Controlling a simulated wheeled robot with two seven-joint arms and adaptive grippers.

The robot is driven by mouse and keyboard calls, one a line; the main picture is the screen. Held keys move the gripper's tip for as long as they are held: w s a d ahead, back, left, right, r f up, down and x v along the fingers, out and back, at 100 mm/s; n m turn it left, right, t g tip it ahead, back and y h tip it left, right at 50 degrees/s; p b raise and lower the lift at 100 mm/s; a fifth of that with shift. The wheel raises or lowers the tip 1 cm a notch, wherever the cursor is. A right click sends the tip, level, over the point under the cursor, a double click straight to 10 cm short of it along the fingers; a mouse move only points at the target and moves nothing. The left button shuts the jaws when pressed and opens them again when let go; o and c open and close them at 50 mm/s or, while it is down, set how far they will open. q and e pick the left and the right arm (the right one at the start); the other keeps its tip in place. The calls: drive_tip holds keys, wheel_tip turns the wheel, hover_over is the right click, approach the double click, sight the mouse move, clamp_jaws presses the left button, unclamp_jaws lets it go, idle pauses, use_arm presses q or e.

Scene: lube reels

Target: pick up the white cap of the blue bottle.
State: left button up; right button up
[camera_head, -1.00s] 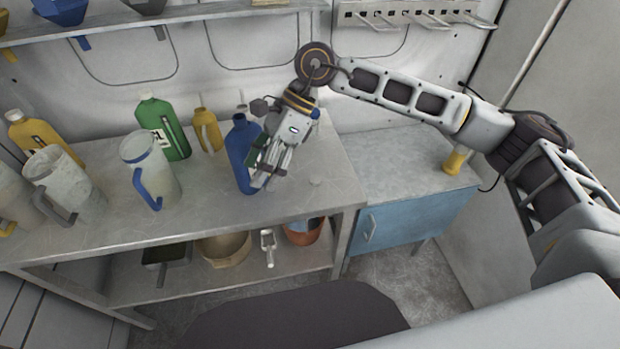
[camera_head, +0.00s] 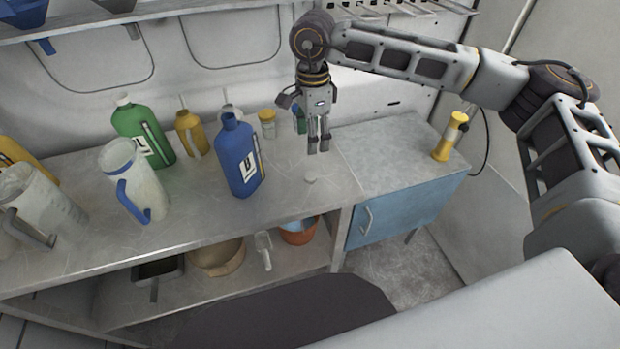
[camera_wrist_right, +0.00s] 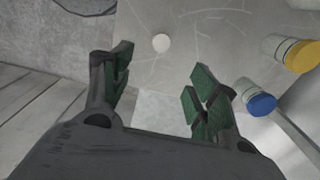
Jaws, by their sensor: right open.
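The blue bottle (camera_head: 240,158) stands upright on the grey workbench with no cap on its neck. A small white cap (camera_head: 311,177) lies on the bench to the right of the bottle. My right gripper (camera_head: 319,150) hangs pointing down above the bench, above and slightly beyond the cap in the head view. It is open and empty. In the right wrist view the white cap (camera_wrist_right: 161,42) lies past the open green-padded fingers (camera_wrist_right: 158,92), between their directions and apart from them. My left gripper is in neither view.
A green bottle (camera_head: 143,133), a yellow bottle (camera_head: 190,133) and a clear jug (camera_head: 135,180) stand left of the blue bottle. A small yellow-lidded jar (camera_head: 267,122) stands behind. A blue cabinet (camera_head: 410,208) is at the right. The bench around the cap is clear.

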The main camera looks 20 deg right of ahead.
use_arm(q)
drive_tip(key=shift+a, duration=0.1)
use_arm(e)
drive_tip(key=shift+a+f, duration=0.1)
drive_tip(key=shift+f, duration=0.05)
hover_over(311, 176)
wheel_tip(311, 176, down, 8)
drive_tip(key=shift+r+p, duration=0.25)
drive_tip(key=shift+p, duration=0.05)
drive_tip(key=shift+f, duration=0.4)
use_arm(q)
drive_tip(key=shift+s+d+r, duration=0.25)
use_arm(e)
drive_tip(key=shift+f, duration=0.1)
wheel_tip(311, 176, down, 4)
drive_tip(key=shift+w+p, duration=0.1)
drive_tip(key=shift+p, duration=0.3)
drive_tip(key=shift+f, duration=0.5)
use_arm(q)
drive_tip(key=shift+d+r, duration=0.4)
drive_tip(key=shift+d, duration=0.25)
